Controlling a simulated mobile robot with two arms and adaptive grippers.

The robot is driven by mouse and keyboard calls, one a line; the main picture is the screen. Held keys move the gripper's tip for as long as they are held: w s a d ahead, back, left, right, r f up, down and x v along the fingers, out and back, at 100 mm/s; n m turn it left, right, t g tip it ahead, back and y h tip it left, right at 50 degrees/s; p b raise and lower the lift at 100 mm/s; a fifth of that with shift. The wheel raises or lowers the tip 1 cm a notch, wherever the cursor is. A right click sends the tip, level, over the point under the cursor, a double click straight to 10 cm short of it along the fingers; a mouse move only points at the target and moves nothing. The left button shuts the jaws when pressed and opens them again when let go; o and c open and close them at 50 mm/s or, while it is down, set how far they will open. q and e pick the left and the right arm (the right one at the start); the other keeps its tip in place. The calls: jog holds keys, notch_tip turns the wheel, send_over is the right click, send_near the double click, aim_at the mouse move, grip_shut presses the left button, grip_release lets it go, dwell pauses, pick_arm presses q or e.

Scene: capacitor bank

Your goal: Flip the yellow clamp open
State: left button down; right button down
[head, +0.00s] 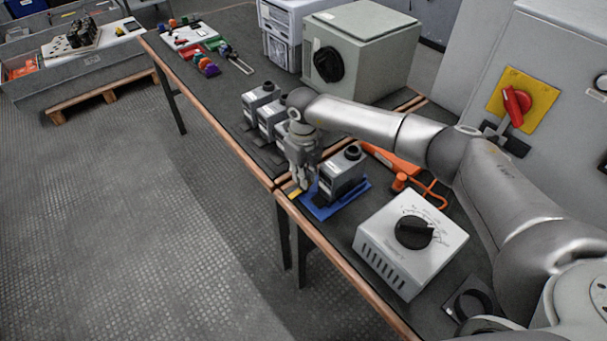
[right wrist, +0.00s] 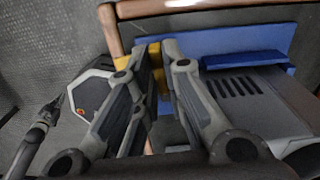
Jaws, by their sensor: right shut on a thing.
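The yellow clamp (head: 294,193) is small and sits at the left end of a blue base (head: 322,211) near the table's front edge. A grey capacitor block (head: 341,174) with a black top stands on that base. My right gripper (head: 301,186) points down at the clamp. In the right wrist view its fingertips (right wrist: 157,48) are closed on the yellow clamp (right wrist: 157,56), and the blue base (right wrist: 220,42) lies beside them. The fingers hide part of the clamp, and its exact angle is unclear. My left gripper is not in view.
A white box with a black dial (head: 411,236) stands right of the blue base. An orange tool with a cable (head: 392,160) lies behind it. More grey blocks (head: 261,95) stand further along the table.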

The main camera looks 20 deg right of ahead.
jog(key=shift+m, duration=0.5)
jog(key=c, duration=1.8)
grip_release()
jog(key=shift+r, duration=0.1)
notch_tip(320, 180, up, 12)
